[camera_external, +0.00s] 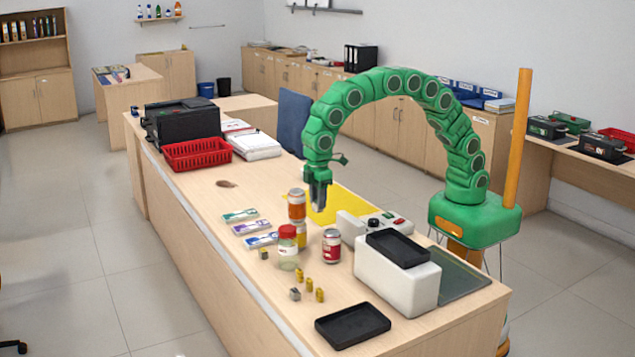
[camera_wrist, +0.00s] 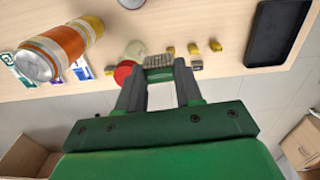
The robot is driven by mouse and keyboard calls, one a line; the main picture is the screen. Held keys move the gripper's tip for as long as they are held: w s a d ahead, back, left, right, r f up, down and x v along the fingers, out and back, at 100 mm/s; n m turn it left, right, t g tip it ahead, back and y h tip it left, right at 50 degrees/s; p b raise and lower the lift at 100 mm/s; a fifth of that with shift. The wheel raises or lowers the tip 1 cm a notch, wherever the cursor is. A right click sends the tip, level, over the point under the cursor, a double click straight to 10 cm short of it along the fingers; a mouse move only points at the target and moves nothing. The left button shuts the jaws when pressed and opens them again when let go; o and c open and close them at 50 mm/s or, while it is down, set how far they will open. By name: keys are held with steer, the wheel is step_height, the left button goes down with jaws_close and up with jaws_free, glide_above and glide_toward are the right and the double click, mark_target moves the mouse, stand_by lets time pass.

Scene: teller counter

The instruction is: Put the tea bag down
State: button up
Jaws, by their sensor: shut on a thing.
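My gripper (camera_external: 320,200) hangs pointing down above the counter (camera_external: 200,208), at the near side of the yellow mat. In the wrist view its two fingers (camera_wrist: 157,74) are shut on a small greyish, textured piece (camera_wrist: 158,61), which I take to be the tea bag. In the external view this piece is too small or hidden to make out. It is held above the counter, apart from the things below.
Close by stand an orange can (camera_external: 297,206), a red-lidded jar (camera_external: 288,248) and a red can (camera_external: 331,246). Banknote bundles (camera_external: 240,215), small yellow pieces (camera_external: 309,285), a black tray (camera_external: 353,325) and a white machine (camera_external: 395,280) lie around.

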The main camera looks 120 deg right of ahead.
steer(key=s+a+r+n, duration=0.1)
steer(key=s+a+n, duration=0.1)
steer(key=s+a, duration=0.65)
steer(key=s+a+r+n, duration=0.15)
steer(key=s+a, duration=0.35)
steer(key=a, duration=0.6)
steer(key=s+a+f+n, duration=0.15)
steer(key=s+a, duration=0.35)
steer(key=s, duration=0.5)
steer(key=s+a+n, duration=0.3)
steer(key=s+a, duration=0.2)
steer(key=s, duration=0.6)
steer(key=shift+w+d+f, duration=0.1)
steer(key=shift+d+f, duration=0.05)
steer(key=shift+f, duration=5.55)
steer(key=shift+w+d+f, duration=0.1)
steer(key=shift+f, duration=5.55)
